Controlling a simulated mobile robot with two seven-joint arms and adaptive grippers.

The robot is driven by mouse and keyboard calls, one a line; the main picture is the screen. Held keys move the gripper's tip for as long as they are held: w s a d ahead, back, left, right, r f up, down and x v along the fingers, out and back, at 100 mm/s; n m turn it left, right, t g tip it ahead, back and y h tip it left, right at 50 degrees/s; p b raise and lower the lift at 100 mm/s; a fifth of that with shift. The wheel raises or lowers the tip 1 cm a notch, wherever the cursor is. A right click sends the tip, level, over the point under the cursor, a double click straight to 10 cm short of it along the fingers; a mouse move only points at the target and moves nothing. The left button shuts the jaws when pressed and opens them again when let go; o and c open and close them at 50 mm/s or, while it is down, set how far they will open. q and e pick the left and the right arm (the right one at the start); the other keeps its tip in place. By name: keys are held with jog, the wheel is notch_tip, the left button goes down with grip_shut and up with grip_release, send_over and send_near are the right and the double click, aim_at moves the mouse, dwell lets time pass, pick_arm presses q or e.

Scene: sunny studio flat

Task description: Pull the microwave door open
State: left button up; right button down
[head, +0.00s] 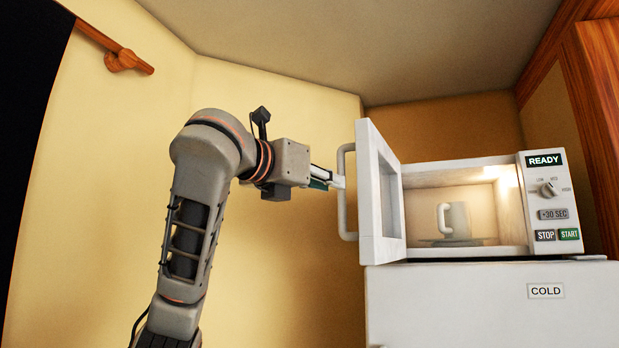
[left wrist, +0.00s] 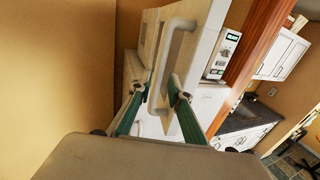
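The white microwave (head: 510,215) stands with its door (head: 378,195) swung well open toward me. A grey mug (head: 457,221) on a turntable plate shows in the lit cavity. A pale vertical handle (head: 343,215) is on the door's outer face. My left gripper (head: 337,182) reaches from the left to this handle at about mid height. Exact contact is hard to see. My right gripper is in neither view.
The microwave stands on a white cabinet or fridge labelled COLD (head: 470,310). A wooden side panel (head: 601,100) is on the right. A yellow wall (head: 270,110) is behind my left arm. A dark counter (left wrist: 240,115) shows at the right in the left wrist view.

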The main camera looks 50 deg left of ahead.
pick_arm(q)
jog(key=s+d, duration=0.1)
jog(key=s, duration=0.5)
jog(key=shift+d, duration=0.1)
dwell(0.6)
